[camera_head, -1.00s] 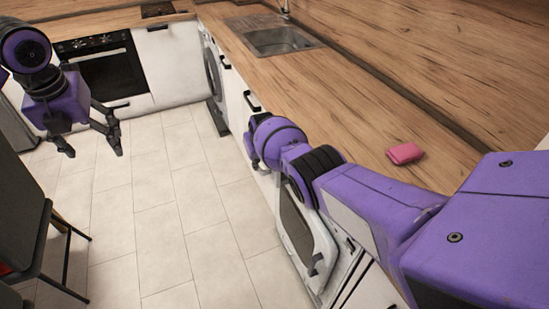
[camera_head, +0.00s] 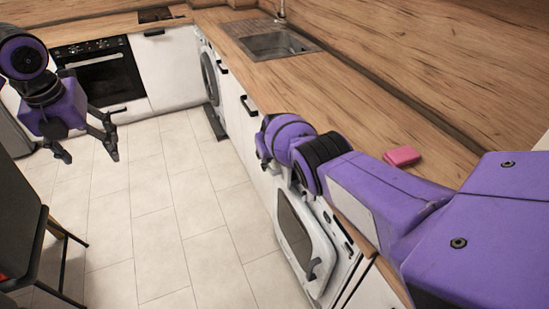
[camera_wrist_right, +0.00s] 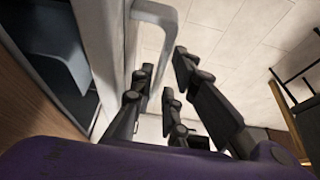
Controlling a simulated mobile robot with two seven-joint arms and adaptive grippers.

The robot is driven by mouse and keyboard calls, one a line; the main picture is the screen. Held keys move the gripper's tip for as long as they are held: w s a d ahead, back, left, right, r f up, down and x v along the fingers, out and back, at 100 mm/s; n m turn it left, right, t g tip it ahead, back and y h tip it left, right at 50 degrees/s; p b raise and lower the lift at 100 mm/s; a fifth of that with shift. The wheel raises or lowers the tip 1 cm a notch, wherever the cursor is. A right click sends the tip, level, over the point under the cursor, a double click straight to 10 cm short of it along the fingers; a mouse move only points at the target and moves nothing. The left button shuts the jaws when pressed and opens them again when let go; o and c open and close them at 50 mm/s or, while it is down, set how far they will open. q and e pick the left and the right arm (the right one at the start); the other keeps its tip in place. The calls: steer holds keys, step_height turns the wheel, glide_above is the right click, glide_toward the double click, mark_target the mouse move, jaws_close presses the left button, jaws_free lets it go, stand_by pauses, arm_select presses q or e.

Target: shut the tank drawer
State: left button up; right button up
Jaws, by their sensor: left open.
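The white appliance (camera_head: 341,251) stands under the right worktop, its front panel with a large grey window (camera_head: 292,228) facing the floor. My right forearm covers its top, so the tank drawer cannot be made out in the head view. In the right wrist view, a pale panel with a bar-shaped handle (camera_wrist_right: 156,14) stands beside a dark recess; I cannot tell if this is the drawer. My right gripper (camera_wrist_right: 172,85) has its fingers apart, close to that handle; contact is unclear. My left gripper (camera_head: 88,143) is open and empty above the floor at the left.
A pink sponge (camera_head: 402,156) lies on the wooden worktop (camera_head: 345,95), with a sink (camera_head: 275,44) farther back. A dark chair (camera_head: 22,215) stands at the left. An oven (camera_head: 105,77) is at the back. The tiled floor (camera_head: 160,215) between is clear.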

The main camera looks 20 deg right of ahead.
steer(key=shift+r, duration=0.15)
steer(key=shift+s+d+r, duration=0.1)
steer(key=shift+s+r, duration=0.05)
steer(key=shift+r, duration=0.2)
steer(key=shift+s+r, duration=0.35)
steer(key=shift+r, duration=0.25)
steer(key=v, duration=0.9)
steer(key=shift+r, duration=0.3)
